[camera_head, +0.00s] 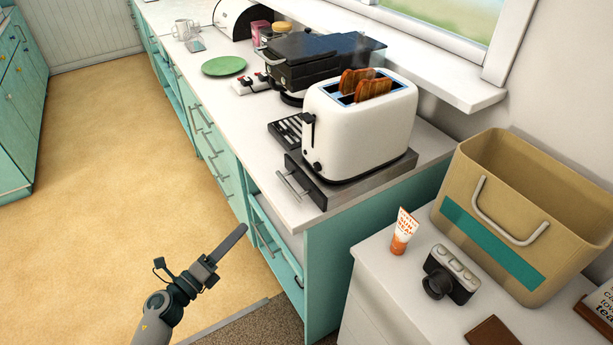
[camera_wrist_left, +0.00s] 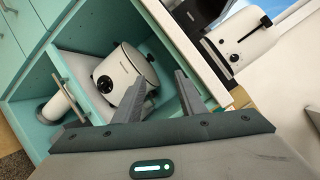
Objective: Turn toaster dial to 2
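The white toaster (camera_head: 362,130) stands on a grey drawer box (camera_head: 345,188) near the counter's front end, with two slices of toast in its slots. Its dark dial (camera_head: 317,167) is low on the end face, below the lever; I cannot read its setting. The toaster also shows in the left wrist view (camera_wrist_left: 245,42), with its dial (camera_wrist_left: 234,57) small. My left gripper (camera_head: 238,236) is in front of the cabinet, below counter height and well apart from the toaster. In the left wrist view its fingers (camera_wrist_left: 160,88) are spread with nothing between them. My right gripper is not in view.
A black grill (camera_head: 310,65) stands behind the toaster. A tan bin (camera_head: 540,200), a camera (camera_head: 452,273) and an orange tube (camera_head: 403,232) are on the right-hand surface. The open cabinet shelf holds a white pot with a dial (camera_wrist_left: 128,72). The floor (camera_head: 110,180) is clear at left.

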